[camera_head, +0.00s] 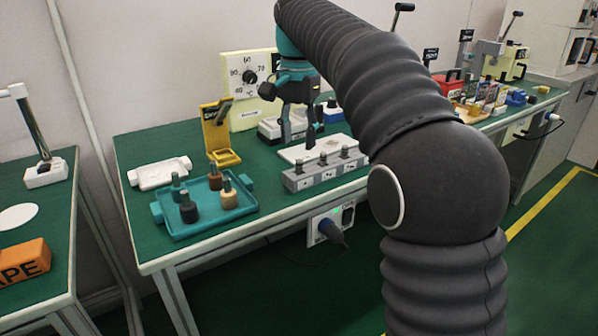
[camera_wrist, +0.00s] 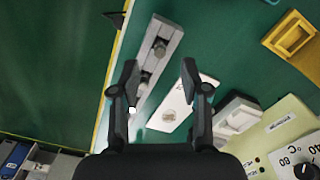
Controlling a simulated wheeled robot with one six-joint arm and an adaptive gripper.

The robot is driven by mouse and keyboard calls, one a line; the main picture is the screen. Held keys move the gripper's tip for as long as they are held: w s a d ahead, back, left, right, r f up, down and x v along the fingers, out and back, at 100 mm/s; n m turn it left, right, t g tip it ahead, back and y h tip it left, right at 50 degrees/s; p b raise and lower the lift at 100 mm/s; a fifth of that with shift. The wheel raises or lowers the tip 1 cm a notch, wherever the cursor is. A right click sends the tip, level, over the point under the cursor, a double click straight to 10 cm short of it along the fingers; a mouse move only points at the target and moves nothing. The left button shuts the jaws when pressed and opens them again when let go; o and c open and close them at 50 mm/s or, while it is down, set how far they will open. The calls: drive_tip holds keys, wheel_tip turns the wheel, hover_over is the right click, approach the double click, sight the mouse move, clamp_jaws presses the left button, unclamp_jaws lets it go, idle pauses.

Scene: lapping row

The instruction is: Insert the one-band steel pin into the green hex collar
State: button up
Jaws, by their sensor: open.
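A grey block (camera_head: 325,172) near the table's front edge holds three upright dark pins, including a left one (camera_head: 299,167); their bands are too small to count. In the wrist view the block (camera_wrist: 168,35) runs under my fingers, with a round pin head (camera_wrist: 158,48) showing. My gripper (camera_head: 300,138) is open and empty above the area of the block and the white plate, its fingers spread in the wrist view (camera_wrist: 160,72). I cannot pick out a green hex collar.
A white plate (camera_head: 293,154) lies behind the block. A yellow stand (camera_head: 217,140), a white tray (camera_head: 158,173) and a dial panel (camera_head: 240,90) stand farther back. Cluttered fixtures (camera_head: 480,90) fill the right end. Green tabletop (camera_head: 140,150) is bare at the left.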

sight(299, 161)
drive_tip(key=shift+w+d+f+b, duration=0.1)
drive_tip(key=shift+f+b, duration=0.1)
drive_tip(key=shift+f, duration=1.45)
drive_tip(key=shift+w+f+b, duration=0.1)
drive_tip(key=shift+f+b, duration=0.1)
drive_tip(key=shift+f, duration=1.4)
clamp_jaws()
